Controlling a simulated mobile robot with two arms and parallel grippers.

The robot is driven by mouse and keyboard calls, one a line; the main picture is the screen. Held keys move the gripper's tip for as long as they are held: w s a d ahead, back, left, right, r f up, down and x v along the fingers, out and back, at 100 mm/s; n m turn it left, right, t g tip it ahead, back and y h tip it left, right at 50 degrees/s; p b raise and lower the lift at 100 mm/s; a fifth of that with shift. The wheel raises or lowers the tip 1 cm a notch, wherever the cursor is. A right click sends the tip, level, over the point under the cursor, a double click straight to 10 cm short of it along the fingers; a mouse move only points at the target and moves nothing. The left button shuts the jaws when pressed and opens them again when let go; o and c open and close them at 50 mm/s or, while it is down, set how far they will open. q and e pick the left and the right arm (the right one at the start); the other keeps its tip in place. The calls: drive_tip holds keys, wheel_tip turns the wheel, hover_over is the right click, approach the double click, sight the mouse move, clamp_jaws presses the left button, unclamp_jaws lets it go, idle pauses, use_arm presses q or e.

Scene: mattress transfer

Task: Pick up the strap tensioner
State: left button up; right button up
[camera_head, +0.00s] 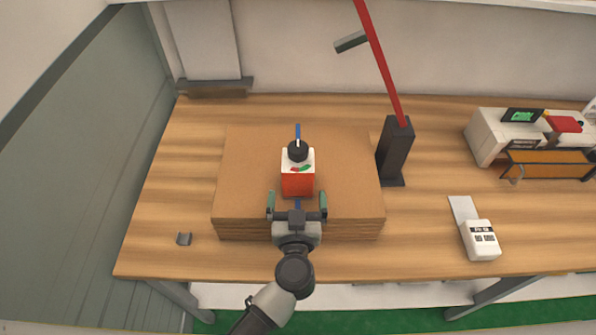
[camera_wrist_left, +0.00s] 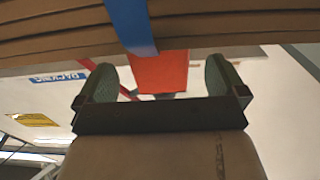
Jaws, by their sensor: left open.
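The strap tensioner (camera_head: 298,180), a red and white block with a black knob on top, stands on a stack of flat brown cardboard (camera_head: 245,160). A blue strap (camera_head: 298,131) runs over the stack at the tensioner. In the left wrist view the tensioner's red side (camera_wrist_left: 165,70) and the blue strap (camera_wrist_left: 132,25) show beyond the fingers. My left gripper (camera_head: 297,197) is open at the tensioner's near side, its green-padded fingers left and right of it. It appears empty; I cannot tell whether the fingers touch the tensioner. My right gripper is not in view.
A dark post (camera_head: 396,150) with a long red bar stands just right of the stack. A white handheld device (camera_head: 481,240) lies at the right front, and a pale machine (camera_head: 503,135) stands farther back. The wooden table's (camera_head: 170,190) left side is mostly clear.

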sight(298, 159)
use_arm(q)
drive_tip(key=w, duration=0.5)
drive_tip(key=shift+d+r, duration=0.1)
drive_tip(key=shift+s, duration=0.15)
drive_tip(key=shift+c, duration=0.8)
drive_tip(key=c, duration=1.2)
drive_tip(key=shift+r, duration=0.15)
drive_tip(key=shift+c, duration=1)
wheel_tip(298, 159, up, 10)
drive_tip(key=p, duration=0.4)
drive_tip(key=shift+f, duration=0.3)
drive_tip(key=shift+f, duration=0.35)
drive_tip(key=shift+f+b, duration=0.3)
drive_tip(key=shift+b, duration=0.1)
